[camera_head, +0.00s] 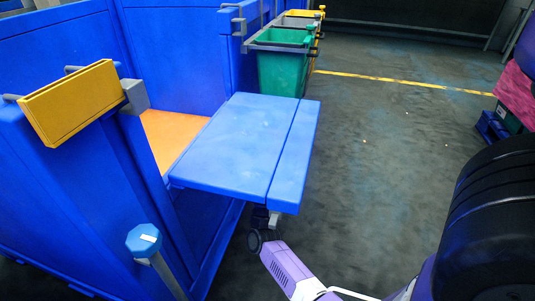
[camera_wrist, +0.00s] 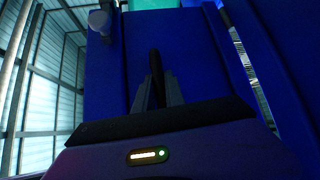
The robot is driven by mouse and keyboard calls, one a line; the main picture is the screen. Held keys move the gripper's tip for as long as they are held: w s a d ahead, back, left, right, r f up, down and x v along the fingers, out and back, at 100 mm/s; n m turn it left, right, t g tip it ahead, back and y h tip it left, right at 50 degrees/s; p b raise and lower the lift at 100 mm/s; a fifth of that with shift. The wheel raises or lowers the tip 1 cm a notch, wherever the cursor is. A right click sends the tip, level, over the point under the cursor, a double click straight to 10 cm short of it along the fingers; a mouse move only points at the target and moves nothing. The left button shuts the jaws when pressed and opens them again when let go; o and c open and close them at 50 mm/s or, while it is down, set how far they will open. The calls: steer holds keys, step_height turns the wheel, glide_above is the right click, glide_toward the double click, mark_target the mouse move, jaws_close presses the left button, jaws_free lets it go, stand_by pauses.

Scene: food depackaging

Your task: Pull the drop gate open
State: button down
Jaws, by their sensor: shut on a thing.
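The blue drop gate (camera_head: 232,140) is folded down and lies about level, sticking out from the blue bin wall over the floor. In the wrist view the blue panel (camera_wrist: 185,60) fills the middle, and a dark bar-like handle (camera_wrist: 154,68) stands out in front of it. My gripper (camera_wrist: 157,88) is shut on this handle. In the head view my purple arm end reaches up from below to the gate's front edge.
An orange surface (camera_head: 168,134) shows inside the bin. A green bin (camera_head: 282,70) hangs behind the gate. The floor (camera_head: 385,150) to the right is open.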

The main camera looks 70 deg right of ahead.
mark_target(266, 125)
step_height(266, 125, up, 4)
steer(key=n+t+y+p, duration=0.1)
steer(key=n+t+p, duration=0.2)
steer(key=p, duration=0.3)
steer(key=shift+s+n+y, duration=0.15)
steer(key=shift+n+y, duration=0.25)
steer(key=shift+n, duration=0.2)
steer(key=r+n+t+p, duration=0.1)
steer(key=n+t+y+p, duration=0.1)
steer(key=p, duration=0.1)
steer(key=shift+r+n+t+y, duration=0.3)
steer(key=shift+r+n, duration=0.05)
steer(key=shift+n, duration=0.05)
steer(key=c, duration=1.7)
jaws_free()
steer(key=shift+f, duration=0.1)
steer(key=v, duration=0.8)
steer(key=shift+s, duration=0.1)
